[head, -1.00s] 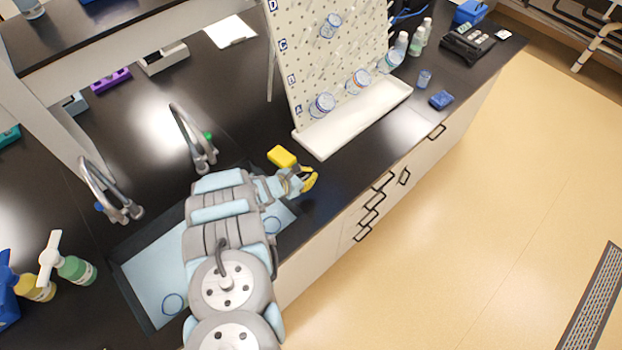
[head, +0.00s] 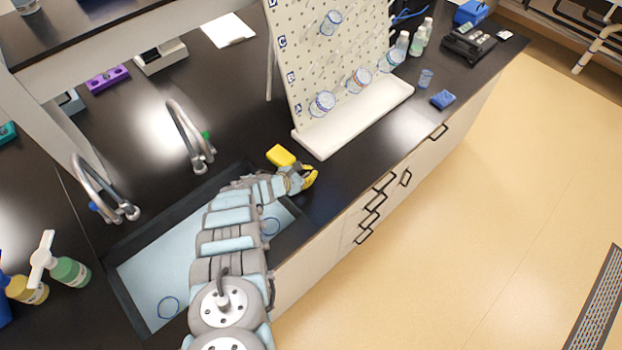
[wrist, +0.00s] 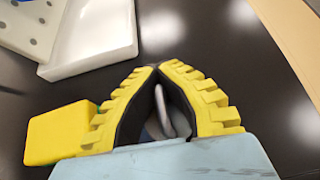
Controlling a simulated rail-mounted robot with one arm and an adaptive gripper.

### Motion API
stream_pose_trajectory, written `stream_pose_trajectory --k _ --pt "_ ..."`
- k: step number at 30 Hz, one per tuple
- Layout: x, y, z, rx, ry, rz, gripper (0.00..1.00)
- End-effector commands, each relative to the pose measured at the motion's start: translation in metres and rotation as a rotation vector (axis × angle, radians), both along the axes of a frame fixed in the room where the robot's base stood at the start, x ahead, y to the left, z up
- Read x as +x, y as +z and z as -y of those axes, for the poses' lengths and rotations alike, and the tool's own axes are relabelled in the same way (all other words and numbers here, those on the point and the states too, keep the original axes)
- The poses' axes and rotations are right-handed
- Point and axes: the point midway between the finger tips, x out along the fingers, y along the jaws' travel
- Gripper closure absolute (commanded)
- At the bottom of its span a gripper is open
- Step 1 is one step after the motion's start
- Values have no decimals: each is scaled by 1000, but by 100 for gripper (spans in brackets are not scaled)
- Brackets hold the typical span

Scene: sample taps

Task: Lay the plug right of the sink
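My gripper (wrist: 157,72) points away with its two yellow fingers drawn together at the tips. A grey, rounded piece, seemingly the plug (wrist: 178,108), shows between the fingers, mostly hidden by them. In the head view my gripper (head: 310,178) is over the black counter just right of the sink (head: 150,262), near the counter's front edge. The plug cannot be made out in the head view. The gap between the gripper and the counter is hard to judge.
A yellow block (head: 281,155) lies close beside my gripper and shows left in the wrist view (wrist: 58,133). A pegboard's white tray (head: 355,118) stands beyond. Two taps (head: 190,140) rise behind the sink. Bare counter (head: 345,165) lies right of the gripper.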

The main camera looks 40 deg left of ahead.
Motion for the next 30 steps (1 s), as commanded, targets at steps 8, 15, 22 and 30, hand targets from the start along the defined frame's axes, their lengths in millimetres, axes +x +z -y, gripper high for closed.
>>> stream_pose_trajectory --k 8,15,22,30 --pt "-1 -25 1 -2 1 -1 100" --pt "-1 -24 1 -3 1 -1 100" --pt "-1 -28 1 -2 0 -1 96" --pt "-1 -27 1 -2 0 -1 67"
